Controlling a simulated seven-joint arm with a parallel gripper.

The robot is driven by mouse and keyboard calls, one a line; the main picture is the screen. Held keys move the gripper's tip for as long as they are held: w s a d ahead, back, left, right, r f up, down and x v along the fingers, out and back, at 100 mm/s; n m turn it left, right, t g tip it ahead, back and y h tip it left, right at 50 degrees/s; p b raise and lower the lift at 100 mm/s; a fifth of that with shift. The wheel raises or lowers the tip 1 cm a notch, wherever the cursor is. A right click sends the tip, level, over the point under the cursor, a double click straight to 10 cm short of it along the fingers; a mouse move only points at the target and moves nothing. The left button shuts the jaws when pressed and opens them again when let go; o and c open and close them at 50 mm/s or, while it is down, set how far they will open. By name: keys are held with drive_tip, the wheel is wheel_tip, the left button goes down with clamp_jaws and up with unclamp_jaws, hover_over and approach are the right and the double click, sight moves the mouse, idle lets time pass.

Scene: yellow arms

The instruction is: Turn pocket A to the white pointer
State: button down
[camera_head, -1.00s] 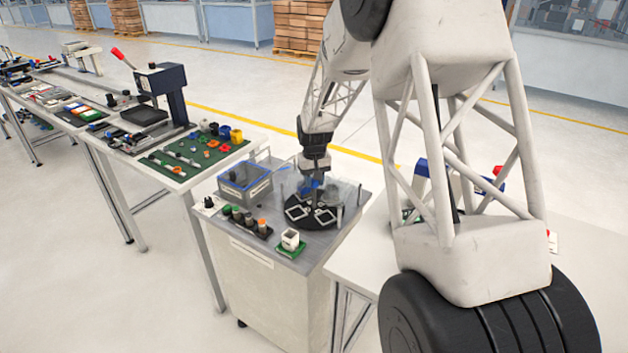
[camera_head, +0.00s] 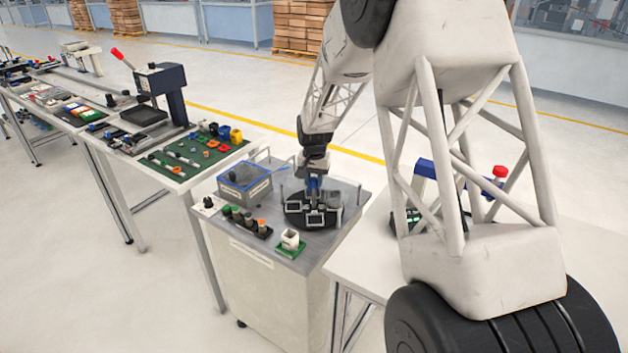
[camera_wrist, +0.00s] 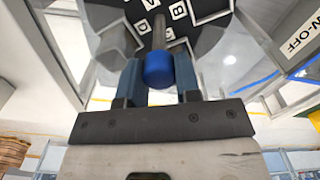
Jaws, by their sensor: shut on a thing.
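The dark round turntable (camera_head: 296,220) lies on the grey cabinet top, with pale square pocket frames on it. In the wrist view its dark face (camera_wrist: 208,38) shows at the top, with white letter tags; one (camera_wrist: 178,10) looks like B and another (camera_wrist: 141,29) like D. I cannot make out tag A for certain. My gripper (camera_head: 314,192) is over the disc, pointing down. In the wrist view my gripper (camera_wrist: 160,82) is shut on a blue knob (camera_wrist: 159,70) on a grey post. I cannot pick out the white pointer.
A grey bin with a blue rim (camera_head: 245,184) stands left of the disc. Upright posts surround the disc. An ON-OFF label (camera_wrist: 298,38) shows in the wrist view.

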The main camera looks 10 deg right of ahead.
drive_tip(key=shift+m, duration=3.2)
drive_tip(key=shift+d+r+m, duration=0.1)
drive_tip(key=shift+m, duration=0.3)
drive_tip(key=c, duration=0.8)
unclamp_jaws()
drive_tip(key=shift+r, duration=3.85)
